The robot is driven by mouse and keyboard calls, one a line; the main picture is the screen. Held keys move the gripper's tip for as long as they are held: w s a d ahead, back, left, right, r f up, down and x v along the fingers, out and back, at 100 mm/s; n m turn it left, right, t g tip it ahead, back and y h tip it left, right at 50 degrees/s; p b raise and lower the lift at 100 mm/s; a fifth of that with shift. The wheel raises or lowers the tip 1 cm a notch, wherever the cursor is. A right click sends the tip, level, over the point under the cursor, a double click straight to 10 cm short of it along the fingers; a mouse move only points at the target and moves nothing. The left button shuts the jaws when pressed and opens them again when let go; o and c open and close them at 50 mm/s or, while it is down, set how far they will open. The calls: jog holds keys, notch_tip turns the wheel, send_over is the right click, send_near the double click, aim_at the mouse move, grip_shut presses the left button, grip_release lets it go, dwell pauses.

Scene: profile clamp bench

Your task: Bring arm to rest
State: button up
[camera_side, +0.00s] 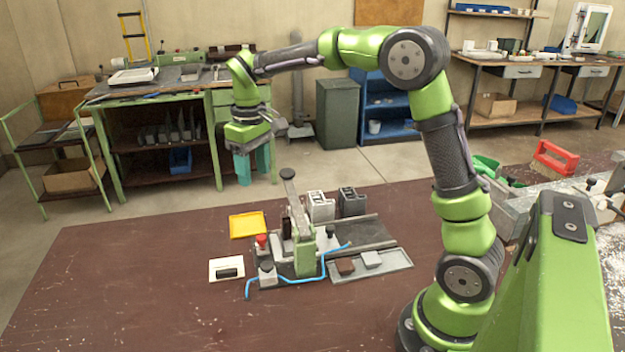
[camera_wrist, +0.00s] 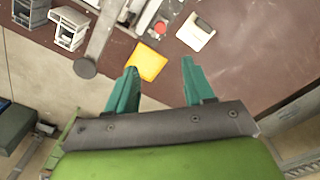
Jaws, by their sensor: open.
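My gripper (camera_side: 252,166) hangs in the air with its teal fingers pointing down, beyond the far edge of the brown table (camera_side: 120,270) in the side view. Its fingers are apart with nothing between them, as the wrist view shows too (camera_wrist: 157,88). The green clamp fixture (camera_side: 305,252) stands on the table, well away from my gripper. Its lever with a dark round knob (camera_side: 288,174) points up. The knob also shows in the wrist view (camera_wrist: 85,68).
A yellow tray (camera_side: 247,225), a white plate with a dark piece (camera_side: 226,268), grey blocks (camera_side: 321,206) and a grey tray with small blocks (camera_side: 390,266) surround the fixture. A blue hose (camera_side: 325,268) curves beside it. The table's left side is clear. A green workbench (camera_side: 215,115) stands behind.

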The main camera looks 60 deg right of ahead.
jog(key=s+a+r+m+t+y, duration=0.1)
jog(key=s+a+m+t, duration=0.1)
jog(key=s, duration=0.8)
jog(key=s+a+r+m+t+y, duration=0.1)
jog(key=s+a+t, duration=0.4)
jog(key=s, duration=0.5)
jog(key=shift+s+r+m, duration=0.25)
jog(key=shift+r+m, duration=0.25)
jog(key=shift+r, duration=0.15)
